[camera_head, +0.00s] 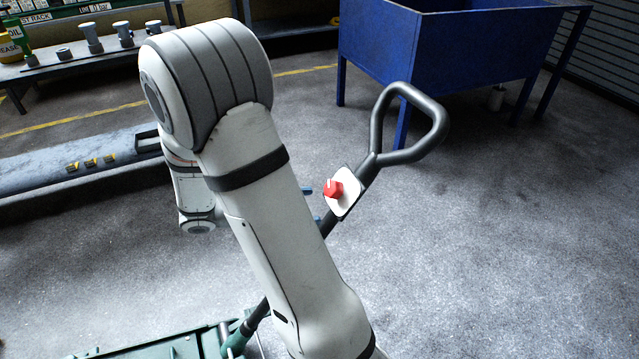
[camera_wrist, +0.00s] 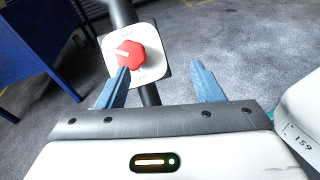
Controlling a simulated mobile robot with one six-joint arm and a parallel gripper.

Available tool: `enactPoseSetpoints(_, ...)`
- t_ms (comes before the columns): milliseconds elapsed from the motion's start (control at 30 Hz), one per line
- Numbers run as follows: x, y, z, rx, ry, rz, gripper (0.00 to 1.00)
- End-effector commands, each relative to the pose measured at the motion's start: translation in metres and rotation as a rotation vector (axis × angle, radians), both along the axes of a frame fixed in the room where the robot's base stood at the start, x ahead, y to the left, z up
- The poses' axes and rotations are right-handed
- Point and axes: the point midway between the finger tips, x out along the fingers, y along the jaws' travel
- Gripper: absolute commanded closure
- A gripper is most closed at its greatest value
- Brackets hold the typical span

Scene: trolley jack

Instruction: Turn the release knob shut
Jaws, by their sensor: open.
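The red release knob (camera_head: 333,188) sits on a white plate (camera_head: 346,196) fixed to the dark jack handle (camera_head: 376,160), which ends in a loop grip. In the wrist view the knob (camera_wrist: 131,55) has a white pointer mark toward its left side. The plate (camera_wrist: 148,42) has small lettering above and below the knob, too blurred to read surely. My gripper (camera_wrist: 163,75) is open, its two blue fingers apart. The left finger tip overlaps the knob's lower edge in the picture; the right finger is clear to its right. I cannot tell whether they touch. In the head view my arm hides most of the gripper.
The green jack body (camera_head: 180,346) is at the bottom, partly hidden by my arm. A blue bin on legs (camera_head: 440,45) stands behind the handle. A bench (camera_head: 80,55) with metal parts is at upper left. The floor at right is clear.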

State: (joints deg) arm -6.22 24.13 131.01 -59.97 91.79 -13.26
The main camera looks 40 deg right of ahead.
Motion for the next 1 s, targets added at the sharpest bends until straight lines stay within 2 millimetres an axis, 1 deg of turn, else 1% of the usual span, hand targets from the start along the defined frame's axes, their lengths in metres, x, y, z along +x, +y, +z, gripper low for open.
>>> enactPoseSetpoints(33,0.009,-0.002,-0.005,-0.044,0.05,0.037,0.39)
enactPoseSetpoints(100,0.02,-0.004,-0.006,-0.091,0.095,0.076,0.39)
enactPoseSetpoints(200,0.028,-0.005,-0.008,-0.13,0.134,0.111,0.39)
enactPoseSetpoints(267,0.03,-0.007,-0.008,-0.142,0.145,0.12,0.39)
enactPoseSetpoints(367,0.028,-0.017,-0.008,-0.147,0.147,0.122,0.39)
enactPoseSetpoints(600,0.017,-0.055,-0.008,-0.144,0.146,0.118,0.39)
enactPoseSetpoints(700,0.013,-0.068,-0.008,-0.145,0.145,0.119,0.39)
enactPoseSetpoints(833,0.011,-0.078,-0.008,-0.144,0.145,0.12,0.39)
enactPoseSetpoints(1000,0.01,-0.081,-0.007,-0.144,0.145,0.122,0.39)
